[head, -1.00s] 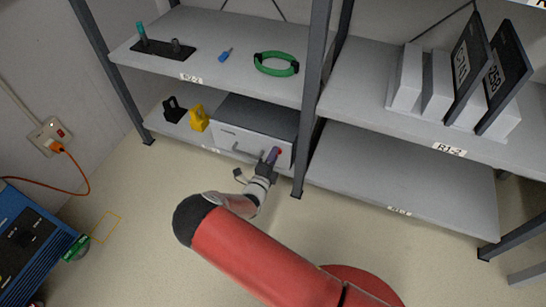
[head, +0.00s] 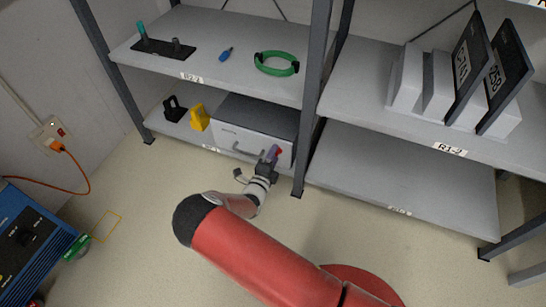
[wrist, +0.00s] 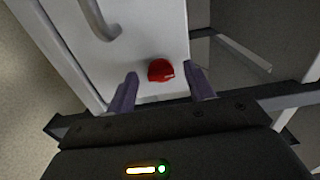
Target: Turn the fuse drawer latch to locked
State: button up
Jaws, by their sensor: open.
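The fuse drawer (head: 245,143) is the pale front of a grey box on the lower left shelf, with a curved bar handle (head: 248,153). Its latch is a red knob (wrist: 160,70) near one end of the drawer front in the wrist view; a bit of red also shows in the head view (head: 279,152). My gripper (wrist: 161,84) is open, with its purple fingers on either side of the red knob and a gap at each side. The knob appears apart from both fingers. The fingers partly hide the latch in the head view.
A dark shelf post (head: 308,110) stands just right of the drawer. A yellow padlock-like item (head: 199,118) and a black one (head: 174,109) stand left of the box. A green cable coil (head: 276,64) lies on the shelf above.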

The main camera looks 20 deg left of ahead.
jog(key=s, duration=0.7)
jog(key=shift+s+a, duration=0.3)
jog(key=shift+s, duration=0.05)
